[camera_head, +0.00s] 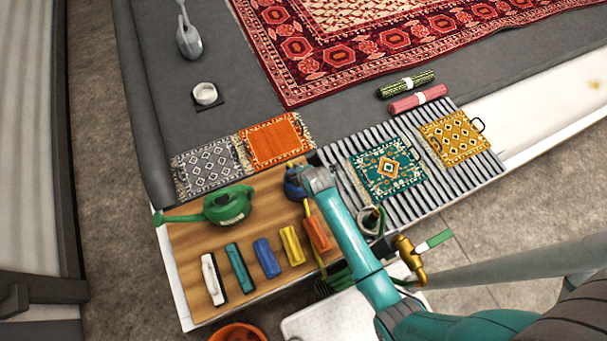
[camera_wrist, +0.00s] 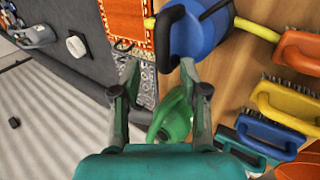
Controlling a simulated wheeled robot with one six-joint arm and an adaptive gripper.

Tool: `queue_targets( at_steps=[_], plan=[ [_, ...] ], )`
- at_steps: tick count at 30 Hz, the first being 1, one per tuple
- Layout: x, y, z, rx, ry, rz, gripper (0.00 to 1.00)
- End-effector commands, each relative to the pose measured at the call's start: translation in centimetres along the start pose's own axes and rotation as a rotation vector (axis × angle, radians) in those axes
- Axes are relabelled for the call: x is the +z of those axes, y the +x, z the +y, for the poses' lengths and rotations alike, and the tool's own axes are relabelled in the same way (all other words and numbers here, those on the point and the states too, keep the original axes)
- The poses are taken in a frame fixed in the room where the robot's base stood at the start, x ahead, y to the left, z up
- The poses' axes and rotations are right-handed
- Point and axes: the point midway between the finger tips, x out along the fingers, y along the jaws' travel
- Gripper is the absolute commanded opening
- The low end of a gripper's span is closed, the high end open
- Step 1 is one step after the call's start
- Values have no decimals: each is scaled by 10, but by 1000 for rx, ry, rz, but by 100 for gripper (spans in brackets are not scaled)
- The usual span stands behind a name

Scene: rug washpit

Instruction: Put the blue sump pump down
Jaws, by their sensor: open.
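The blue sump pump (camera_head: 292,186) stands on the wooden board (camera_head: 275,213) near its upper right corner, partly hidden by my arm in the head view. I cannot tell whether a fingertip touches the pump. In the head view my gripper (camera_head: 303,178) is at the pump, its fingers mostly hidden.
A green watering can (camera_head: 228,204) and several coloured brushes (camera_head: 266,258) share the board. Small grey (camera_head: 207,167) and orange (camera_head: 274,142) rugs lie behind it. A slatted rack (camera_head: 345,195) with teal and yellow rugs is to the right. A brass valve (camera_head: 409,256) stands near my arm.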

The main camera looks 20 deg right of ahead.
Motion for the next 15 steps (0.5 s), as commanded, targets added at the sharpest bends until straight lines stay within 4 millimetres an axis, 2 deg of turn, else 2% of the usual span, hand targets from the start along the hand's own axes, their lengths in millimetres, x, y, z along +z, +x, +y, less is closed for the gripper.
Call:
queue_targets(
  at_steps=[6,15],
  plan=[
    [0,-35,0,0,0,0,44],
    [0,-55,0,0,0,0,44]
  ],
)
